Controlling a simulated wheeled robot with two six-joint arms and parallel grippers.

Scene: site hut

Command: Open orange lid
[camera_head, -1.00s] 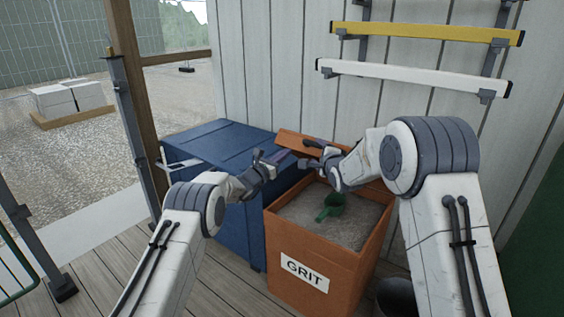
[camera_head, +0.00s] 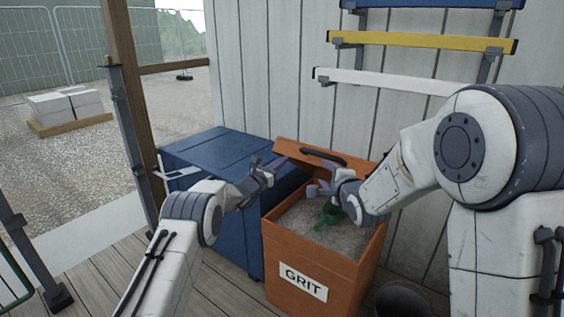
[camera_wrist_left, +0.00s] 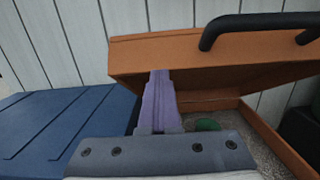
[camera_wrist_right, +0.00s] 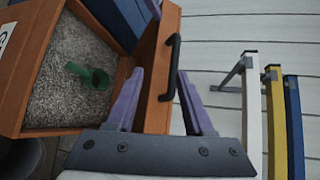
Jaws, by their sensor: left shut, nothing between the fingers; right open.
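The orange grit bin (camera_head: 322,262) stands with its orange lid (camera_head: 288,150) tilted up at the back, partly raised. A black handle (camera_head: 324,156) is on the lid's front edge; it also shows in the right wrist view (camera_wrist_right: 170,68). My left gripper (camera_head: 278,164) is shut and empty at the lid's left end. In the left wrist view its purple fingers (camera_wrist_left: 162,75) reach the lid's underside; I cannot tell whether they touch. My right gripper (camera_head: 318,187) is open below the handle, above the bin opening. In its wrist view the handle lies between the purple fingers (camera_wrist_right: 158,85), not clasped.
Grey grit with a green scoop (camera_head: 329,212) lies in the bin. A blue box (camera_head: 215,155) stands close on the left. The white wall carries blue, yellow and white bars (camera_head: 395,82) above. A dark bucket (camera_head: 402,300) is at the bin's right.

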